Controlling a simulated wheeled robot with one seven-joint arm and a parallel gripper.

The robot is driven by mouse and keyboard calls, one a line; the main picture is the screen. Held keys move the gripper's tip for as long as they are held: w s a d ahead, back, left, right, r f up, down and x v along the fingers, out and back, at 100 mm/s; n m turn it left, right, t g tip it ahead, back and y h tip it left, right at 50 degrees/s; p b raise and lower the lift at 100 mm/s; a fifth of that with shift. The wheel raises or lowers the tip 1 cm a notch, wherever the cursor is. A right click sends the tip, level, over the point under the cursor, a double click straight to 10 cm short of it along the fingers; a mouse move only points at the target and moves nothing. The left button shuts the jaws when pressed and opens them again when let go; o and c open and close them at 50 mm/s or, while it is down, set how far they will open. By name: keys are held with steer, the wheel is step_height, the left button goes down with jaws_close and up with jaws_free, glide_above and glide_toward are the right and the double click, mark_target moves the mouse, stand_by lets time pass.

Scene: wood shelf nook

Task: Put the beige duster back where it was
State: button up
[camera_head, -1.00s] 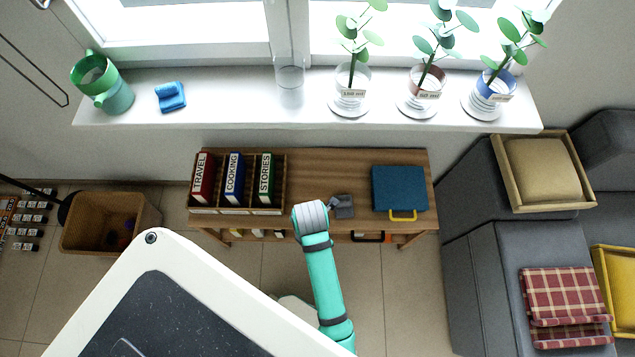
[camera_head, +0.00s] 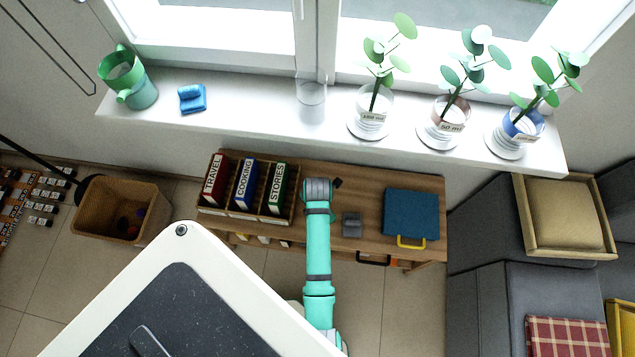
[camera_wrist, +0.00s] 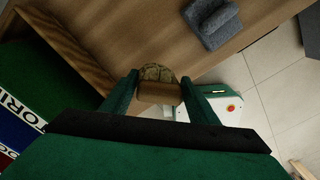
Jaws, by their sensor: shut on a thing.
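My gripper (camera_wrist: 158,93) is shut on the beige duster (camera_wrist: 157,74), a small piece with a brown wooden back and a mottled tan pad, seen between the green fingers in the wrist view. I cannot tell whether the duster touches the bench top. A grey duster (camera_head: 352,224) lies on the bench near its front edge; it also shows in the wrist view (camera_wrist: 212,22).
A wooden holder (camera_head: 293,212) with red, blue and green books stands close left of my gripper. A blue case (camera_head: 411,214) lies to the right. The window sill (camera_head: 230,118) above carries a green can, a blue item, a glass and potted plants.

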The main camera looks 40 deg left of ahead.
steer(key=shift+w+a+f, duration=0.25)
steer(key=shift+f, duration=0.2)
steer(key=shift+w+a+f, duration=0.25)
steer(key=shift+f, duration=0.15)
steer(key=shift+w+f, duration=0.1)
steer(key=shift+f, duration=1.5)
steer(key=shift+f, duration=0.1)
steer(key=o, duration=1)
step_height(320, 180, up, 12)
steer(key=shift+r, duration=0.15)
